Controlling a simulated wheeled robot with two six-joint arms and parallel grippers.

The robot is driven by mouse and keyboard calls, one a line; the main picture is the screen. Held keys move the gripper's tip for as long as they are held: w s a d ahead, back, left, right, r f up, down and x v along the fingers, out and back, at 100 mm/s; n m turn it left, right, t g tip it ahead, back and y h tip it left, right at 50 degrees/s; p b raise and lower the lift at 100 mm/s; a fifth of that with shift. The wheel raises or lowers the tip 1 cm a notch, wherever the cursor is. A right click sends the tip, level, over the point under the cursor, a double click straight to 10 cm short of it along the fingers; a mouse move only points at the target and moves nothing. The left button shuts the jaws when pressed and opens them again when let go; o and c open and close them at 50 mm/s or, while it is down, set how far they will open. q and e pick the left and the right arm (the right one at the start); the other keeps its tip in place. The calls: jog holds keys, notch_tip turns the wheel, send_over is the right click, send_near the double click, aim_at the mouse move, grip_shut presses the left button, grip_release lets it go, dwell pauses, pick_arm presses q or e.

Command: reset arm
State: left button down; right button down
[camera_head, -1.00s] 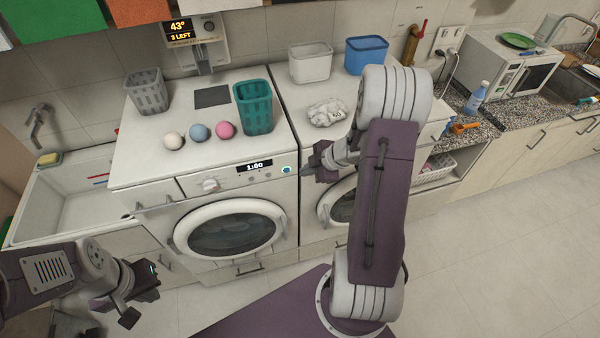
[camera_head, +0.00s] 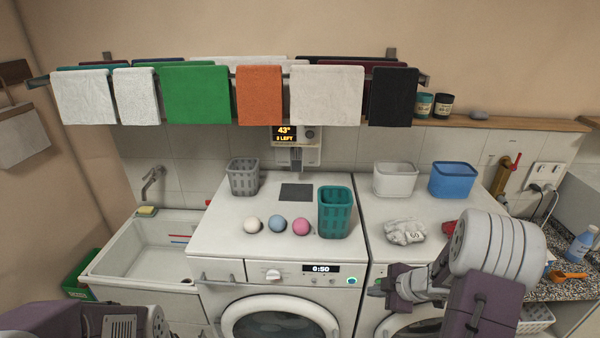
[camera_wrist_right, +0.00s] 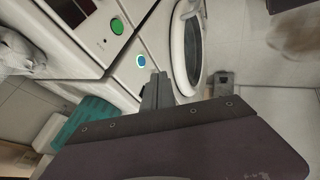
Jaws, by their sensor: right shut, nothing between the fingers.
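My right gripper (camera_head: 376,289) is shut and empty in the head view. It is in front of the washing machines, just right of the left machine's lit round button (camera_head: 351,281). In the right wrist view its closed fingers (camera_wrist_right: 157,92) point toward the machine fronts, with a blue-lit button (camera_wrist_right: 141,60) and a green button (camera_wrist_right: 117,26) close by. My left arm shows only at the bottom left of the head view, and its gripper is out of the picture.
On the left machine (camera_head: 222,232) stand a grey basket (camera_head: 243,178), a teal basket (camera_head: 336,212) and three balls. A white bin (camera_head: 395,180), a blue bin (camera_head: 452,180) and a pale cloth bundle (camera_head: 405,232) are on the right machine. Towels hang above; a sink (camera_head: 140,262) is left.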

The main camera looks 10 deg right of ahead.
jog(key=w+a+f+t+b, duration=0.1)
jog(key=w+a+b, duration=0.1)
jog(key=a+b, duration=0.35)
jog(key=w+a+f+t+b, duration=0.1)
jog(key=w+a+b, duration=0.25)
jog(key=a, duration=0.35)
jog(key=s+f+m+g+h+b, duration=0.1)
jog(key=s+f+m+g, duration=0.2)
jog(key=s+m, duration=0.4)
jog(key=s+f+m+g+h+b, duration=0.2)
jog(key=s+f+m+g, duration=0.2)
jog(key=s, duration=0.9)
jog(key=f+m, duration=0.1)
jog(key=m, duration=0.2)
jog(key=shift+a, duration=0.15)
jog(key=shift+s, duration=0.1)
